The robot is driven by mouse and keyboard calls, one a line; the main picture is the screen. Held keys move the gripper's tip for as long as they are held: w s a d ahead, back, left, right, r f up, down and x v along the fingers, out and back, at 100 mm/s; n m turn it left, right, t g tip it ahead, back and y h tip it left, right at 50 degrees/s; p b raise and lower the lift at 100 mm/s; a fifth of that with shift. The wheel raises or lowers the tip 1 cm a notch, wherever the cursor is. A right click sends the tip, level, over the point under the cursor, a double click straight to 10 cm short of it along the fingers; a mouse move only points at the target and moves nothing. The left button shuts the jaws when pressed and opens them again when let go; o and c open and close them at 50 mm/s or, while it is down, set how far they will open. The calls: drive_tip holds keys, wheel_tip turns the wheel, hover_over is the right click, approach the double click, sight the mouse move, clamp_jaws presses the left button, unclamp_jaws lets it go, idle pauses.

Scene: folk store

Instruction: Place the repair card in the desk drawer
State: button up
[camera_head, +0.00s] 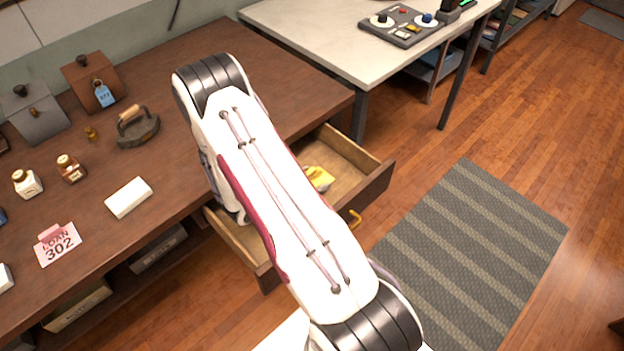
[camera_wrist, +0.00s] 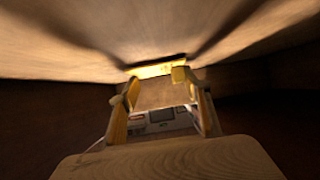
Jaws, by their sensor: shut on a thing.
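The desk drawer (camera_head: 371,187) stands pulled open from the dark wooden desk. My arm crosses over it and hides much of its inside. A yellow piece (camera_head: 318,178) shows inside the drawer beside my arm; I cannot tell whether it is the card or part of my gripper. In the wrist view, my gripper (camera_wrist: 157,82) is shut on a thin yellow thing (camera_wrist: 158,70), likely the repair card, seen edge-on close to a brown wooden surface. Its lettering is not visible. The head view mostly hides my gripper behind the arm.
On the desk are a pink card marked LOAN 302 (camera_head: 58,245), a white block (camera_head: 128,197), small bottles (camera_head: 70,168), an iron (camera_head: 138,127) and pouches (camera_head: 93,82). A pale table (camera_head: 300,30) stands behind. A striped rug (camera_head: 480,250) lies on the open floor at right.

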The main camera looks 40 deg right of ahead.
drive_tip(key=shift+f, duration=0.1)
idle(0.3)
drive_tip(key=o, duration=0.8)
drive_tip(key=shift+f, duration=0.1)
drive_tip(key=shift+r, duration=0.2)
drive_tip(key=shift+v, duration=3.75)
